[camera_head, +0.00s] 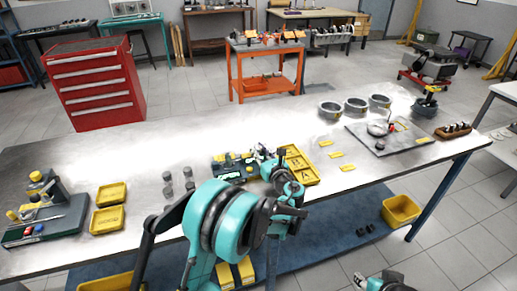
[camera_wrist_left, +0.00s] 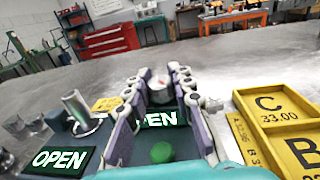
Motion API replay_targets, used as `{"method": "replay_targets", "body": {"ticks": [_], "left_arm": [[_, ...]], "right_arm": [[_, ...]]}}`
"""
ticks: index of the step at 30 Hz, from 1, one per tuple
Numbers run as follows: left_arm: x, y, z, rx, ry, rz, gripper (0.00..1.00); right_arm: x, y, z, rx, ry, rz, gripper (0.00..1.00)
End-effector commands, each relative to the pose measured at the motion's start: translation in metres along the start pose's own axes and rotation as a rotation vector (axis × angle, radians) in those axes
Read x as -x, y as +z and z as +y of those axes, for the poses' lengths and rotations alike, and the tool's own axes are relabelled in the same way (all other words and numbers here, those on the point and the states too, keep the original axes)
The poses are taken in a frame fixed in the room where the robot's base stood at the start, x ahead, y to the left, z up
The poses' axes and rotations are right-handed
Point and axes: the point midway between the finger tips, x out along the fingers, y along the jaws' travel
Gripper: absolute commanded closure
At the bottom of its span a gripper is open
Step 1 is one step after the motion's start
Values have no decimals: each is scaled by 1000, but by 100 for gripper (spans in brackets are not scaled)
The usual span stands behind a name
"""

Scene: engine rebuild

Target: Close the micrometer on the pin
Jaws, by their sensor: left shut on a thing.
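My left gripper (camera_head: 270,168) is over the dark fixture (camera_head: 228,172) near the middle of the steel bench. In the left wrist view its two fingers (camera_wrist_left: 158,80) are closed on a small silver round part (camera_wrist_left: 159,94) with a red mark, which looks like part of the micrometer. A lit "OPEN" sign (camera_wrist_left: 60,160) shows at left, and another (camera_wrist_left: 160,119) is partly hidden between the fingers. A green knob (camera_wrist_left: 162,153) sits nearer. I cannot make out the pin between the measuring faces. Part of my right arm's end (camera_head: 385,283) shows at the bottom edge.
A yellow tray (camera_wrist_left: 272,112) marked C and another marked B stand right of the fixture. Several small grey cylinders (camera_head: 189,186) stand to its left. Two yellow trays (camera_head: 107,221) and a tool stand are further left. Metal rings (camera_head: 331,110) and a grey plate (camera_head: 405,143) occupy the right side.

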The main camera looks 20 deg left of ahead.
Motion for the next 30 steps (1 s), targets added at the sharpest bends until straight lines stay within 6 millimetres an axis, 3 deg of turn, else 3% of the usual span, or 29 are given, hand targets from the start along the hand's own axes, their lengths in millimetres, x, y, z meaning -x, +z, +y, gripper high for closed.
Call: {"method": "replay_targets", "body": {"ticks": [30], "left_arm": [[-1, 1, 0, 0, 891, -1, 100]], "right_arm": [[19, -14, 0, 0, 0, 0, 60]]}}
